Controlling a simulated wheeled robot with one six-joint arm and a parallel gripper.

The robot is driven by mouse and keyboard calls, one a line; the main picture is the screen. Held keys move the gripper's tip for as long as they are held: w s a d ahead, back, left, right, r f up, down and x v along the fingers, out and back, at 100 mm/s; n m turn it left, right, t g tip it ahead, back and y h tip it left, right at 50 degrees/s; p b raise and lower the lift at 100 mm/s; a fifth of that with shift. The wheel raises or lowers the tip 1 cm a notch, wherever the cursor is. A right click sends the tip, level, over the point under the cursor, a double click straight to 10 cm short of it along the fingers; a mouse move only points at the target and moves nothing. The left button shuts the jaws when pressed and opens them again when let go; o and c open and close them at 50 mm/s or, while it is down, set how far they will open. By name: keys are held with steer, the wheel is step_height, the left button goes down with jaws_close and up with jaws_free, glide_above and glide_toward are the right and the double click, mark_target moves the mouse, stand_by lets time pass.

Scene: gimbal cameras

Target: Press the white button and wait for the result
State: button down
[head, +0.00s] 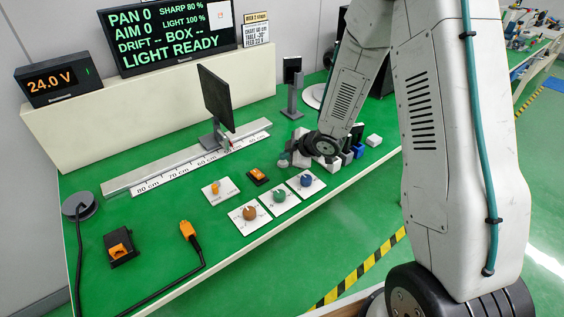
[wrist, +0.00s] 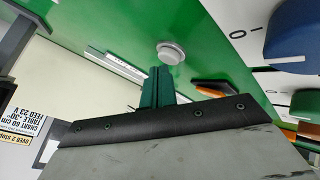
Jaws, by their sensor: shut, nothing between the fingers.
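The white button (wrist: 171,53) shows in the wrist view as a pale round cap on a grey ring, set on the green table. My gripper (wrist: 158,78) is shut and empty, with its dark green fingers close to the button. A gap shows between them in the picture; I cannot tell the true distance. In the head view my gripper (head: 297,152) is low over the table and mostly hidden by my arm. The display (head: 170,38) reads PAN 0, AIM 0, DRIFT --, BOX --, SHARP 80 %, LIGHT 100 % and LIGHT READY.
An orange switch (head: 258,176) is close by. Small blocks (head: 373,140) lie to the right. A dark panel (head: 216,98) stands on the ruler rail (head: 165,181) behind.

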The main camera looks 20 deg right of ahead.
mark_target(286, 163)
steer(key=shift+f, duration=0.4)
steer(key=shift+r, duration=0.1)
stand_by(0.5)
steer(key=shift+r, duration=0.75)
steer(key=shift+r, duration=0.1)
steer(key=shift+r, duration=2.4)
